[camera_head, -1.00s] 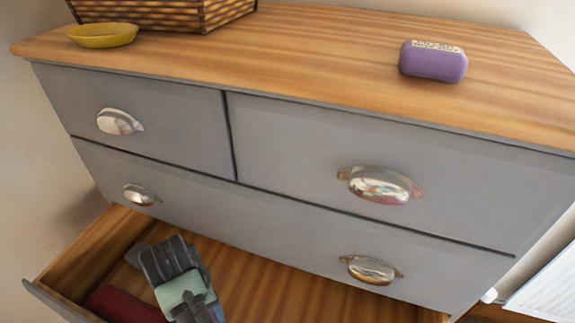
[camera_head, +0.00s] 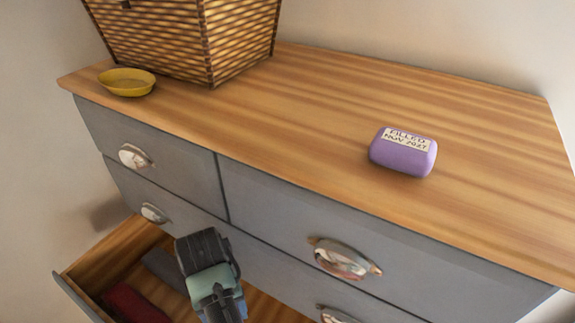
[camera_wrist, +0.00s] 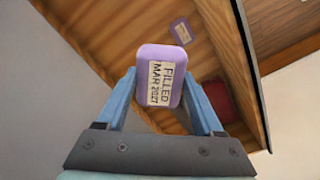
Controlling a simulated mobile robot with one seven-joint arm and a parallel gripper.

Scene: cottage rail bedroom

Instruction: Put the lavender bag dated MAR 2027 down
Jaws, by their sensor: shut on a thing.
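My gripper (camera_wrist: 159,77) is shut on a lavender bag (camera_wrist: 154,96) whose label reads "FILLED MAR 2027". In the wrist view the held bag is between the two blue fingers, with the open wooden drawer (camera_wrist: 120,35) behind it. In the head view my gripper is over the open drawer (camera_head: 85,285), and the held bag is hidden. A second lavender bag (camera_wrist: 181,31) lies in the drawer; its label is too small to read. Another lavender bag (camera_head: 403,158), labelled "FILLED NOV 2027", lies on the dresser top (camera_head: 320,130).
In the drawer are a red item (camera_head: 135,303), also in the wrist view (camera_wrist: 217,103), and a dark grey item (camera_head: 165,268). A yellow dish (camera_head: 127,83) and wicker basket (camera_head: 185,40) stand at the dresser top's left. The top's middle and right have free room.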

